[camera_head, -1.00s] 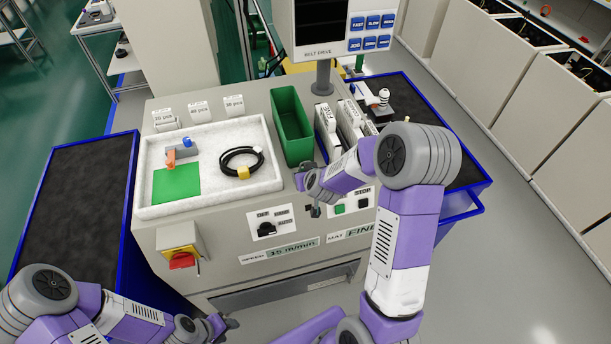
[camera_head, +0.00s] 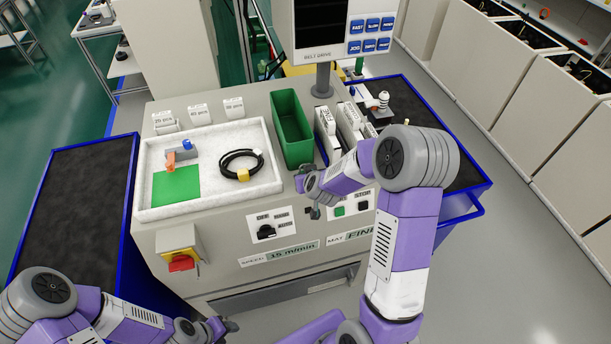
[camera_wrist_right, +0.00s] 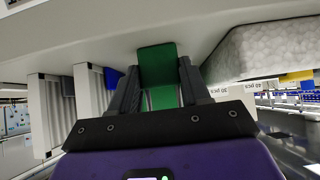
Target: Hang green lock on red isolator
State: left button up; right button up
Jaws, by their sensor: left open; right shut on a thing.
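The red isolator (camera_head: 182,262) is a red knob on a yellow plate at the front left of the grey machine. My right gripper (camera_head: 303,183) is in front of the machine's top edge, to the right of the isolator and above it in the picture. In the right wrist view my right gripper (camera_wrist_right: 158,78) has a green shape (camera_wrist_right: 162,97) between its fingers. I take this gripper as shut on the green lock, but green lock and green bin cannot be told apart there. My left gripper (camera_head: 224,326) is open and empty, low and right of the isolator.
A white foam tray (camera_head: 268,187) holds a green pad (camera_head: 176,186), a black cable coil (camera_head: 229,165) and a grey part with blue and orange ends. A green bin (camera_head: 290,118) and white upright holders stand right of it. The space before the isolator is clear.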

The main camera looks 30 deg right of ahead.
notch_tip(320, 180, up, 10)
jog(key=p, duration=0.8)
jog(key=shift+p, duration=0.35)
